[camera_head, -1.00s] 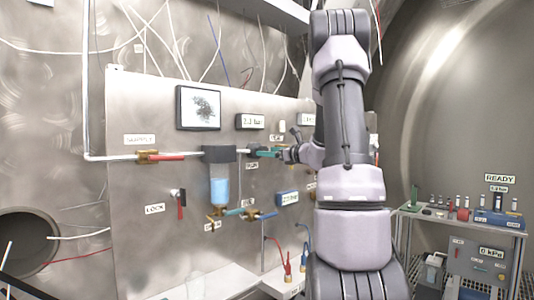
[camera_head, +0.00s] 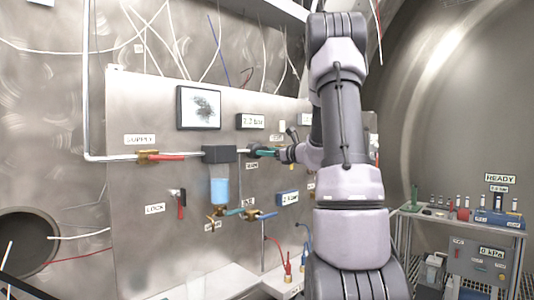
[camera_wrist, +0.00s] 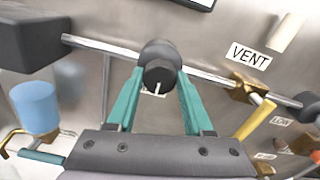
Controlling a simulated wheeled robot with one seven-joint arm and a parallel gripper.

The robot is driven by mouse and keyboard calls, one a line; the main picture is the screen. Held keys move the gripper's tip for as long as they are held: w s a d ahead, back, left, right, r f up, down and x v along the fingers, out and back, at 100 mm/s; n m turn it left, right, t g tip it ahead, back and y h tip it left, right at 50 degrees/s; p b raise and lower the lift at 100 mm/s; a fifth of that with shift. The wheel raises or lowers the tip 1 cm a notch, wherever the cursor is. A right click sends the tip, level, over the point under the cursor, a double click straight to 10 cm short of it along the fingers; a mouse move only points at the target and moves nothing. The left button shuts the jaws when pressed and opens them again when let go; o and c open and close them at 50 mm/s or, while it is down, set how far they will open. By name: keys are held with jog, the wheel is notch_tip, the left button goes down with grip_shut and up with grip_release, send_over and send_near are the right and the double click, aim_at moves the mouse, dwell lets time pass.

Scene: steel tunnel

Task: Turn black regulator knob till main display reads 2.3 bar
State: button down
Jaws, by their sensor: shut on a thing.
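The black regulator knob (camera_wrist: 158,65) sits on a horizontal pipe in the upper middle of the wrist view, with a white mark on its face. The two teal fingers of my gripper (camera_wrist: 160,80) are shut on it from both sides. In the head view my gripper (camera_head: 270,153) is at the panel, and the knob is mostly hidden by it. The main display (camera_head: 251,121) is on the panel above; it appears to read about 2.2 bar, but its last digit is blurred.
A filter bowl with blue liquid (camera_head: 220,190) hangs left of the regulator. A red-handled supply valve (camera_head: 165,157) and a red lock lever (camera_head: 181,203) are further left. In the wrist view, a yellow-handled valve (camera_wrist: 258,110) by the VENT label (camera_wrist: 249,56) is close on the right.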

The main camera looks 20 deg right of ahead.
jog(key=shift+c, duration=1.5)
grip_release()
jog(key=shift+s+d, duration=0.1)
jog(key=shift+s, duration=0.05)
jog(key=v, duration=1)
jog(key=shift+s, duration=0.3)
jog(key=shift+d, duration=0.1)
